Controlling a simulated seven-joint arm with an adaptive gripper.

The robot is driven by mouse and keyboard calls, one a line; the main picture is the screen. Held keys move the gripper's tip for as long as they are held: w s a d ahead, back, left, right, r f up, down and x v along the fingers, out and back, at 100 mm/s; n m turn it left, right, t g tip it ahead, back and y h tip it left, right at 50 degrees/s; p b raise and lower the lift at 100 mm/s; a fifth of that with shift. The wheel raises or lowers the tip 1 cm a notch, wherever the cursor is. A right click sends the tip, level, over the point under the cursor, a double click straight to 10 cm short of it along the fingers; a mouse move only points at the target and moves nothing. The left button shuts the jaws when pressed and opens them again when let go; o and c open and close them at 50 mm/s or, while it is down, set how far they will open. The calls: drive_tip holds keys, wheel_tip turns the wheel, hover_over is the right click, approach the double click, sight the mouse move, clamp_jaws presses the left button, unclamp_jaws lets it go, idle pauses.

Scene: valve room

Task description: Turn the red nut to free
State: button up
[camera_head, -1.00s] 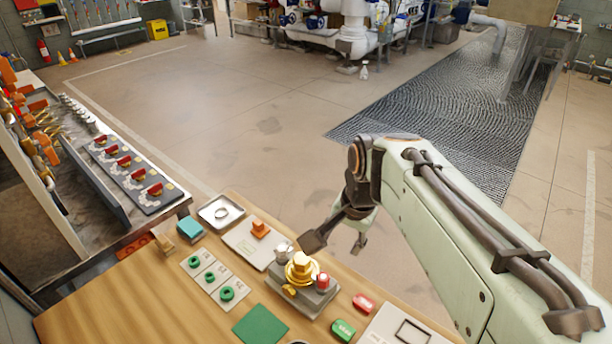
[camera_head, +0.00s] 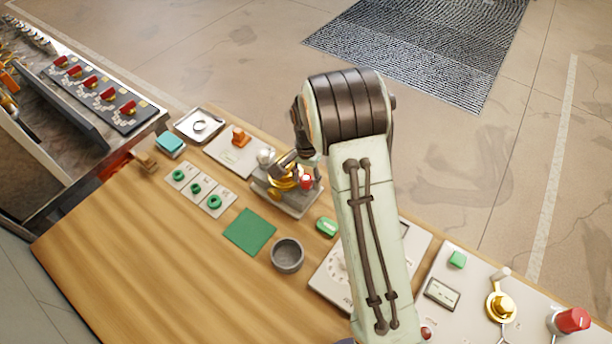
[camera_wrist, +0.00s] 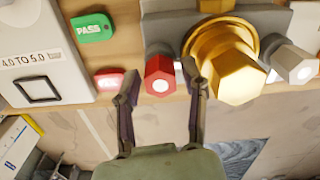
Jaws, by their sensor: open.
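The red nut (camera_wrist: 158,80) is a hexagonal cap with a pale round centre, beside a large brass hex fitting (camera_wrist: 232,70) on a grey block. In the head view the red nut (camera_head: 306,181) shows at the right of the brass fitting (camera_head: 283,178), partly behind my arm. My gripper (camera_wrist: 160,88) is open in the wrist view. Its two fingers stand on either side of the red nut, the right finger between the nut and the brass fitting. I cannot tell whether they touch it. A white-faced grey nut (camera_wrist: 296,65) is on the far side of the fitting.
A green PASS tag (camera_wrist: 93,28) and a red tag (camera_wrist: 109,78) lie near the left finger. A grey cup (camera_head: 287,254) and a green mat (camera_head: 250,231) are on the wooden bench. Panels with knobs fill the bench's right end.

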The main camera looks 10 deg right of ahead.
clamp_jaws()
drive_tip(key=shift+n, duration=0.4)
drive_tip(key=n, duration=0.3)
drive_tip(key=shift+n, duration=0.4)
drive_tip(key=n, duration=0.3)
drive_tip(key=shift+n, duration=0.3)
drive_tip(key=n, duration=0.4)
drive_tip(key=shift+n, duration=2.1)
